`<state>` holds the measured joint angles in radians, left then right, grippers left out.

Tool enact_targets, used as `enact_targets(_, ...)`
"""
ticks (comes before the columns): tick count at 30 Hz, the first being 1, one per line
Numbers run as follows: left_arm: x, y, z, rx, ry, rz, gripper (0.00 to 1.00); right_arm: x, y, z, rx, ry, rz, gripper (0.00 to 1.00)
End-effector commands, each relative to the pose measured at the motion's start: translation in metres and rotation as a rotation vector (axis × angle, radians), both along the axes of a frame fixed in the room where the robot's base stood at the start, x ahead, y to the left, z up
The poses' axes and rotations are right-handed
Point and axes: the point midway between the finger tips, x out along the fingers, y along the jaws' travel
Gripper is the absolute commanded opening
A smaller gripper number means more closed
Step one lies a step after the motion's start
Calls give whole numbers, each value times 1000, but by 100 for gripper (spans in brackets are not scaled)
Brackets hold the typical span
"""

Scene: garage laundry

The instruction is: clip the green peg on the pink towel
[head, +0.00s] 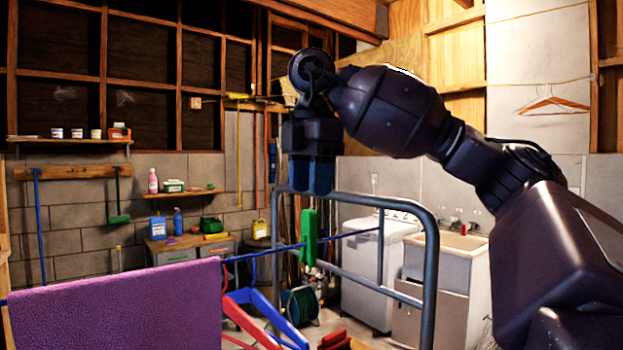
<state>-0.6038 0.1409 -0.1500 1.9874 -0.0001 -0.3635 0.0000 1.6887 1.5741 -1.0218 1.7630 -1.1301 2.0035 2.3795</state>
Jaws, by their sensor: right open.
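A purple towel (125,308) hangs over a blue line at the lower left; I see no pink towel. The green peg (309,238) stands upright on the same line, to the right of the towel and apart from it. My right gripper (311,188) points down right above the peg, its blue fingers open and empty. A small gap shows between the fingertips and the top of the peg. My left gripper is not in view.
A grey metal tube frame (430,260) rises around the line's right end, close to my right arm. Red and blue bars (262,315) stand below the line. A white washer (362,265) and a sink cabinet (450,275) stand behind. Shelves line the back wall.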

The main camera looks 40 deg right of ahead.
Motion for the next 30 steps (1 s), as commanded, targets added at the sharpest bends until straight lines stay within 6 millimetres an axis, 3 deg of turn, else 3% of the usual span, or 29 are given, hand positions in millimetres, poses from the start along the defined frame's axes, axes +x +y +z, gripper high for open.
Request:
enact_targets(1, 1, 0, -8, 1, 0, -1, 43, 1, 0, -9, 0, 1, 0, 43)
enact_targets(15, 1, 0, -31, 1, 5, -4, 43, 2, 0, -49, 0, 2, 0, 43)
enact_targets(30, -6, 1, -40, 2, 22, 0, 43, 2, 0, -57, 0, 0, 1, 43)
